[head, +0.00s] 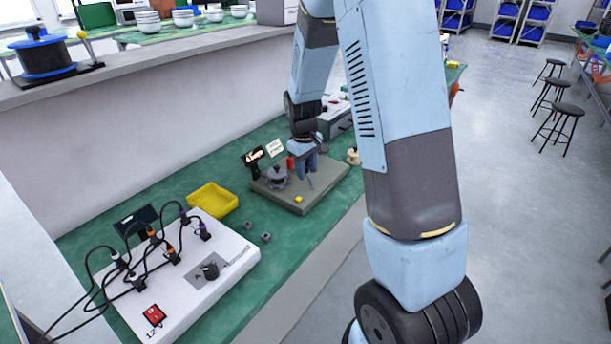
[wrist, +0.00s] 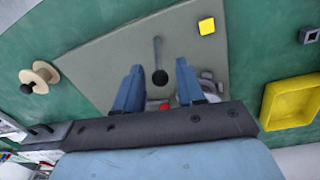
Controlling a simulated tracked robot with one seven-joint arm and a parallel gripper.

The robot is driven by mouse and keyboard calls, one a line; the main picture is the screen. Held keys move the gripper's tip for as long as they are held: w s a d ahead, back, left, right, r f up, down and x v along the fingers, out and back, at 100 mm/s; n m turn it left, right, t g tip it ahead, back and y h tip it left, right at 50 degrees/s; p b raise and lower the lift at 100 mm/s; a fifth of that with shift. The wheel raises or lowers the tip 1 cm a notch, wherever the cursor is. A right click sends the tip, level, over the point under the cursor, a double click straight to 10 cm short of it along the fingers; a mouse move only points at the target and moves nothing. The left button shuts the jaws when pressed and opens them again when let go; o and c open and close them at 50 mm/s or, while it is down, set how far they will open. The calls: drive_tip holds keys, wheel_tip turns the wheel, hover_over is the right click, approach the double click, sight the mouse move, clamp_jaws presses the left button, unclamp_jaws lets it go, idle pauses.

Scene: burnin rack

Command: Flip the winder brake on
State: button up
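A grey baseplate (head: 308,201) lies on the green bench and also shows in the wrist view (wrist: 98,60). On it is a grey lever rod (wrist: 158,50) with a black round end (wrist: 160,77); I cannot tell for sure that this is the winder brake. My gripper (head: 303,170) points down over the plate. In the wrist view its two blue fingers (wrist: 158,78) are apart, with the black end showing between them. Contact cannot be told. A yellow block (head: 298,199) sits on the plate's near part. A red part (head: 291,162) and a grey round unit (head: 277,177) stand beside the gripper.
A yellow tray (head: 214,200) and small grey blocks (head: 266,237) lie left of the plate. A white cabled box (head: 190,290) with a red switch (head: 154,316) is nearer. A beige spool (head: 353,157) stands right. A blue drum (head: 44,58) with a yellow-knobbed lever (head: 85,42) is on the ledge.

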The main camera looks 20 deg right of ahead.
sight(309, 179)
drive_tip(key=shift+d+f, duration=0.1)
drive_tip(key=shift+f, duration=1.25)
clamp_jaws()
